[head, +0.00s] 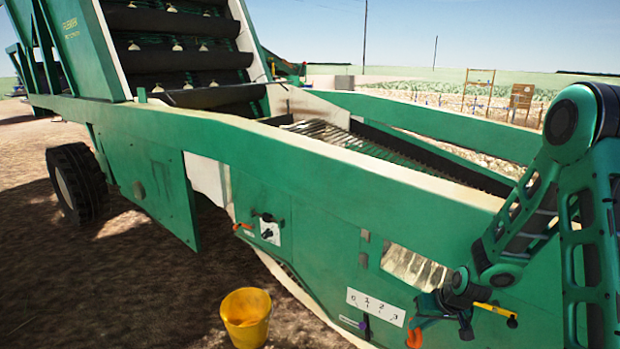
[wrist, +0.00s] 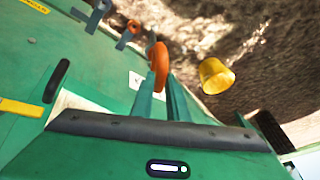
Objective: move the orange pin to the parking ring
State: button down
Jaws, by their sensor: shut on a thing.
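My gripper (head: 440,313) is at the lower right of the head view, in front of the green machine's side. In the wrist view, the gripper (wrist: 162,82) has its two green fingers close together on an orange, curved pin (wrist: 160,62). The orange pin also shows below the gripper in the head view (head: 414,337). The pin's lower part is hidden by the fingers. In the wrist view, a small orange round thing (wrist: 132,26) sits on a grey-blue piece beyond the pin, apart from it. I cannot tell which part is the parking ring.
The green side panel (head: 300,225) carries a 0-to-3 scale plate (head: 375,307), a purple part (head: 364,325), a switch plate (head: 269,233) and an orange-red handle (head: 243,228). A yellow bar (head: 497,312) is right of my gripper. A yellow bucket (head: 246,318) stands on the ground.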

jog(key=shift+s+a+r+n, duration=0.2)
jog(key=shift+s+a+r, duration=0.05)
jog(key=shift+a+r, duration=0.25)
jog(key=shift+s+a+r+n, duration=0.2)
jog(key=shift+a+r, duration=0.15)
jog(key=shift+r, duration=0.15)
jog(key=w+d+f, duration=0.2)
jog(key=w+f, duration=0.1)
jog(key=f, duration=0.7)
jog(key=w+d+f, duration=0.2)
jog(key=w+f, duration=0.1)
jog(key=f, duration=0.7)
jog(key=w+d+f, duration=0.1)
jog(key=w+f, duration=0.2)
jog(key=f, duration=0.6)
jog(key=shift+d+f, duration=0.4)
dwell(0.4)
jog(key=shift+w+f, duration=0.1)
jog(key=shift+f, duration=0.05)
dwell(0.3)
